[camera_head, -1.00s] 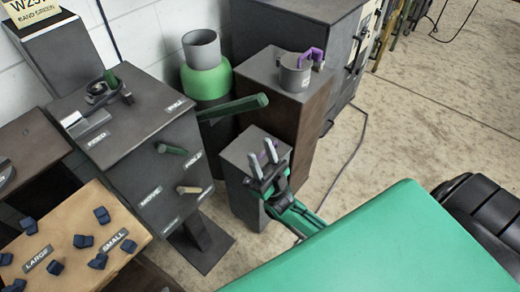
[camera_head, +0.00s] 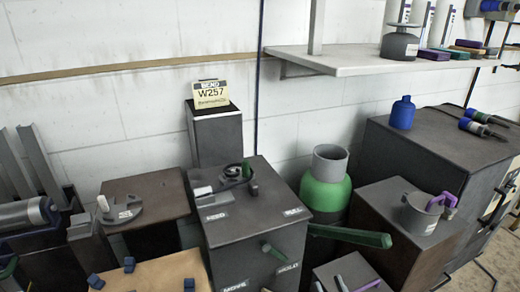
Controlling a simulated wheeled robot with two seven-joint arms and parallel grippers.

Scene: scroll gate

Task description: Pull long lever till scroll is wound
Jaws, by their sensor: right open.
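The long green lever (camera_head: 349,236) sticks out to the right from the side of a dark grey box machine (camera_head: 256,236). Labels on the top include ROLL, at the right edge. A short green lever (camera_head: 274,251) is on the front. My left gripper is out of view.
A green and grey cylinder (camera_head: 326,192) stands behind the long lever. A dark pedestal with a grey cup (camera_head: 420,212) and purple clamp is at right. A sign reading W257 (camera_head: 210,94) tops a post behind. A wall shelf (camera_head: 370,60) is above.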

